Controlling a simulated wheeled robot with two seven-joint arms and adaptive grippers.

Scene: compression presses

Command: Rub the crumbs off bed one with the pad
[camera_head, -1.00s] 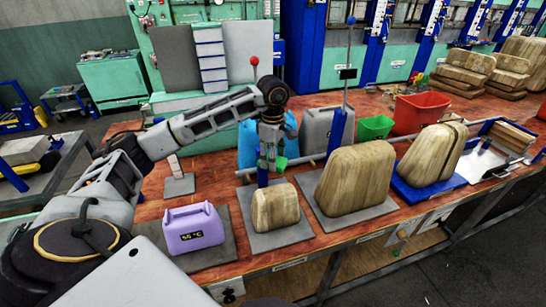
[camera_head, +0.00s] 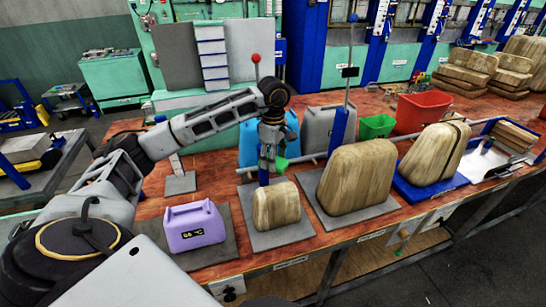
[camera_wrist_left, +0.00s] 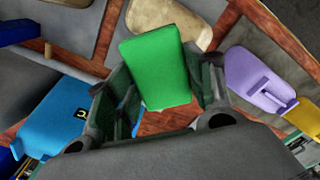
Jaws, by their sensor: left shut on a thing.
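My left gripper (camera_head: 277,158) is shut on a green pad (camera_wrist_left: 155,68). The pad sits between the fingers in the left wrist view and also shows small in the head view (camera_head: 281,164). The gripper is above the bench, behind the small wooden block (camera_head: 276,206). That block stands on a grey plate (camera_head: 282,238), and a larger wooden block (camera_head: 357,178) stands on another plate (camera_head: 325,217). I cannot make out crumbs or tell which plate is bed one. My right gripper is not in view.
A purple box (camera_head: 194,228) with a temperature display stands left of the small block. A blue jug (camera_wrist_left: 55,120) and a grey can (camera_head: 317,130) stand behind. Red (camera_head: 422,111) and green bins (camera_head: 376,126) are farther right.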

